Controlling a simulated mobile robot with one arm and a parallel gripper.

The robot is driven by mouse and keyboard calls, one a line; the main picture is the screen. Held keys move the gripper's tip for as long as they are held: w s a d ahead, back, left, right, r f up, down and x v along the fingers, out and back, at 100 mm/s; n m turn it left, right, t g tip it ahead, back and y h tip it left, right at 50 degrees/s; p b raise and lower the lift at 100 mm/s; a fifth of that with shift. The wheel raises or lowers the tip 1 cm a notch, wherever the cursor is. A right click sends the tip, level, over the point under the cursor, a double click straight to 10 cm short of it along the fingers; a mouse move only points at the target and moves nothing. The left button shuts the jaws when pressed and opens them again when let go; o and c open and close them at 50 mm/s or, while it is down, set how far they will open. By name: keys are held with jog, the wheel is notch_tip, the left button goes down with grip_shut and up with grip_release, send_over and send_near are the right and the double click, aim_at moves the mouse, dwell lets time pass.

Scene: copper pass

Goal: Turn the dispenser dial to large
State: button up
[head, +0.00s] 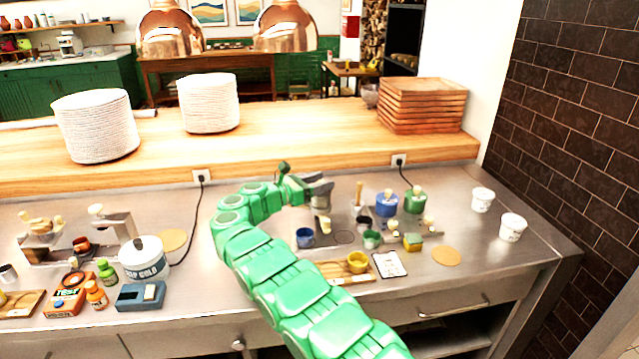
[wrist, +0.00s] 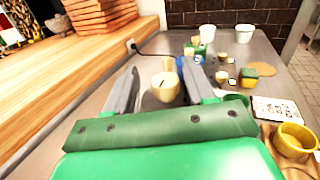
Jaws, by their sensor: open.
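A cream round knob with a dark line across its face, apparently the dispenser dial (wrist: 166,88), shows in the wrist view. It sits between the two grey fingers of my gripper (wrist: 158,82), which are apart. I cannot tell whether either finger touches it. In the head view my gripper (head: 321,204) reaches down over the counter at the end of my green arm. The dispenser's body is mostly hidden behind my gripper and arm there. I cannot read any size mark on the dial.
Blue and green canisters (head: 414,201), small cups and a white card (head: 389,263) stand close to the right of my gripper. A yellow cup (head: 357,261) is in front. White tubs (head: 512,227) stand farther right. A raised wooden ledge (head: 300,135) runs behind the steel counter.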

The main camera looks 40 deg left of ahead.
jog(key=v, duration=0.7)
jog(key=shift+s+a, duration=0.2)
jog(key=shift+s, duration=0.05)
dwell(0.5)
